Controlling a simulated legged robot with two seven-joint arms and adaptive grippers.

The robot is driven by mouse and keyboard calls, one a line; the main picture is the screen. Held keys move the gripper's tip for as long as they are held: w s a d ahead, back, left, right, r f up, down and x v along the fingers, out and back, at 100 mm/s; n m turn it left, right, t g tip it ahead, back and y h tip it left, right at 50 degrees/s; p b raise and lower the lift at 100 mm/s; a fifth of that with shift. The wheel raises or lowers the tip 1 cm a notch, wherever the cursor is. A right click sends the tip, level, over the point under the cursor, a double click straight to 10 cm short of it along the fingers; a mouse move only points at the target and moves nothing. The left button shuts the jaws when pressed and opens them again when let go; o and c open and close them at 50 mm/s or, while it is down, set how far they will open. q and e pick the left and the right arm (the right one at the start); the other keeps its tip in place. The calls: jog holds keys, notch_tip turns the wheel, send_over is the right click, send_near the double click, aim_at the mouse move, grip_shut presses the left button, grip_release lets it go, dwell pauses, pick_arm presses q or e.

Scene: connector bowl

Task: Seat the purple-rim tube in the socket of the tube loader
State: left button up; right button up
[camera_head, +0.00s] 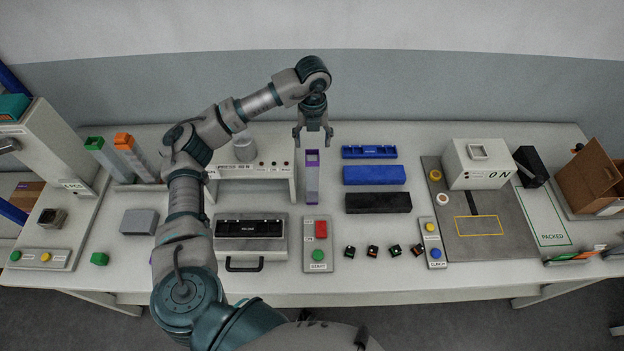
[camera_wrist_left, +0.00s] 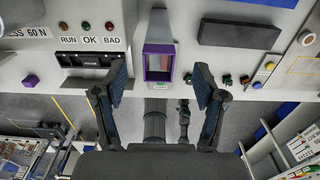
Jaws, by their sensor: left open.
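The purple-rim tube (camera_head: 312,184) is a clear, square-section tube that appears to stand upright mid-table, with its purple rim at the top. It also shows in the left wrist view (camera_wrist_left: 159,48), centred between the fingers. My left gripper (camera_head: 313,141) is open and empty, pointing down just behind and above the rim, apart from it. Both fingers are spread in the wrist view (camera_wrist_left: 160,72). A square grey socket (camera_head: 51,217) with a dark opening sits at the far left; it looks like the tube loader's. My right gripper is not in view.
A green-rim tube (camera_head: 96,146) and an orange-rim tube (camera_head: 126,143) stand at the back left. A press frame (camera_head: 247,172) is left of the purple-rim tube. Blue (camera_head: 374,175) and black (camera_head: 378,203) blocks lie to its right. A button box (camera_head: 317,244) is in front.

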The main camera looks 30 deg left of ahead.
aim_at(312, 156)
pick_arm(q)
jog(key=shift+s+a+f, duration=0.1)
jog(key=shift+a+f, duration=0.05)
jog(key=shift+f, duration=0.15)
jog(key=shift+s+f, duration=0.2)
jog(key=shift+f, duration=0.15)
jog(key=f, duration=0.1)
jog(key=d+f+p, duration=0.1)
jog(key=f, duration=0.1)
jog(key=shift+s+d+f, duration=0.2)
jog(key=shift+s+d, duration=0.1)
jog(key=shift+s, duration=0.1)
jog(key=shift+d+f, duration=0.1)
jog(key=shift+f, duration=0.3)
jog(key=shift+a, duration=0.4)
jog(key=c, duration=0.9)
jog(key=shift+a+f, duration=0.1)
jog(key=shift+a, duration=0.05)
jog(key=c, duration=0.4)
grip_shut()
